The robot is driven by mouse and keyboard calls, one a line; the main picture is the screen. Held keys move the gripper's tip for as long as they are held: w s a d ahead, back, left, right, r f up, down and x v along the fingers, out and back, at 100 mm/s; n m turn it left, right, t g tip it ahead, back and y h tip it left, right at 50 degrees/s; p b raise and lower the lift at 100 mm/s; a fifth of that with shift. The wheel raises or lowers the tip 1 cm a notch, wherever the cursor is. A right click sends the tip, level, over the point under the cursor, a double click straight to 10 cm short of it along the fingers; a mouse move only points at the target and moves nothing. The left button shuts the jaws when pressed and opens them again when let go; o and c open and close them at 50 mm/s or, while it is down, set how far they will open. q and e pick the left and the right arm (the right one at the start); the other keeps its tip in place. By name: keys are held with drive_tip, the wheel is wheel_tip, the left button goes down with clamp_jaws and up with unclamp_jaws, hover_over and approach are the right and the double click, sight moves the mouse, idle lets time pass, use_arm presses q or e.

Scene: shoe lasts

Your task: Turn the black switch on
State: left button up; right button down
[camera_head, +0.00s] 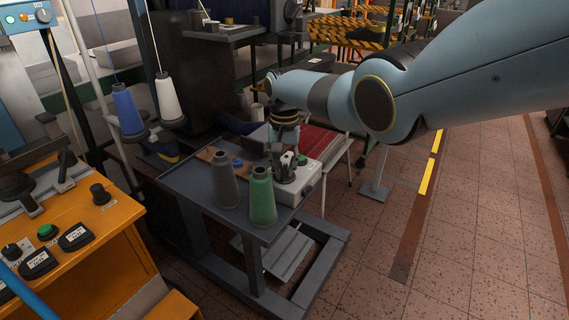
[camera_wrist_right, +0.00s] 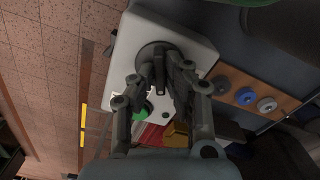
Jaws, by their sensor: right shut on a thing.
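The white control box (camera_head: 304,186) sits at the right end of the grey table. Its green button (camera_head: 302,160) shows beside my right gripper (camera_head: 284,172), which points down over the box. In the right wrist view, the black switch (camera_wrist_right: 153,51) has a dark round base on the white box (camera_wrist_right: 195,47). There my right gripper (camera_wrist_right: 160,72) is shut on the switch's knob, with a finger on each side. The green button (camera_wrist_right: 147,107) shows close to the left finger. The fingers hide part of the switch, so its exact setting is unclear. My left gripper is not in view.
A grey cone (camera_head: 223,182) and a green cone (camera_head: 262,197) stand at the front of the grey table (camera_head: 190,181), close to the box. An orange machine panel (camera_head: 110,222) with buttons and knobs is at left. The tiled floor at right is open.

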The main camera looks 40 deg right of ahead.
sight(285, 169)
drive_tip(key=m, duration=0.4)
drive_tip(key=shift+m+p, duration=0.35)
drive_tip(key=shift+m, duration=0.35)
drive_tip(key=c, duration=1.4)
unclamp_jaws()
wheel_tip(285, 169, up, 12)
drive_tip(key=shift+r, duration=0.1)
